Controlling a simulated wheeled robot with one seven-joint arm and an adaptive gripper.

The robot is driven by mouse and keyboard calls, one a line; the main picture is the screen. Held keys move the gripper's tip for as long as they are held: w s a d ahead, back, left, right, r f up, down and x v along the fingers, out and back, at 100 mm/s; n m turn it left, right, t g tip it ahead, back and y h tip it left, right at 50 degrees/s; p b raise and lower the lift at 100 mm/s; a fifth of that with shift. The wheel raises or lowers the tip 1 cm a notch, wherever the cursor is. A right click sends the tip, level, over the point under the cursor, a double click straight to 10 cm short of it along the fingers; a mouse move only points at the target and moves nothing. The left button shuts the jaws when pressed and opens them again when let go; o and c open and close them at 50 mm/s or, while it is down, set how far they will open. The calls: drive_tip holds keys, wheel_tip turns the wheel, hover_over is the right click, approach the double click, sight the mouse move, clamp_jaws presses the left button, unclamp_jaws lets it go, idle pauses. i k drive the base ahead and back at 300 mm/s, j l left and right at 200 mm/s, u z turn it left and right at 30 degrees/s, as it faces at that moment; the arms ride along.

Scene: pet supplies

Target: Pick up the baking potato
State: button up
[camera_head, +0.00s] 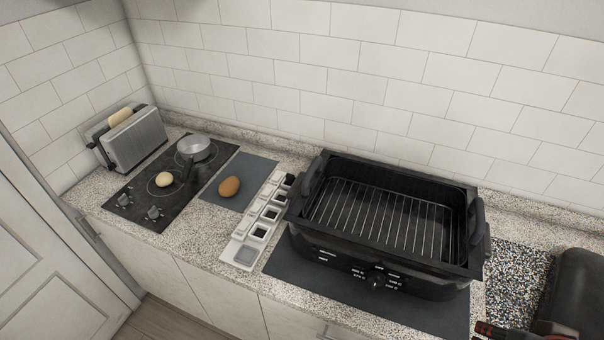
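A brown, oval, smooth potato (229,187), which looks like the baking potato, lies on a dark grey mat (246,165) left of the middle. A smaller pale yellow round item (164,179), perhaps another potato, rests on the black cooktop. The brown potato is fully visible and nothing touches it from above. My gripper's fingertips do not show. A dark rounded form and a dark piece with red at the bottom right corner are cut off by the frame, and I cannot tell what they are.
A cooktop (133,206) with a metal pan (194,149) and a toaster (137,141) stand left. A white divided tray (242,256) and a large black roaster with a rack (380,287) stand right of the potato. A tiled wall (350,80) closes the back.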

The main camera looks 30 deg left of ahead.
sight(228, 187)
drive_tip(key=u, duration=1.8)
drive_tip(key=i+j+z, duration=0.25)
drive_tip(key=z, duration=0.15)
drive_tip(key=i+j+z, duration=0.2)
drive_tip(key=z, duration=0.15)
drive_tip(key=i+j+z, duration=0.15)
drive_tip(key=j+z, duration=0.25)
drive_tip(key=i+j+z, duration=0.1)
drive_tip(key=j+z, duration=0.25)
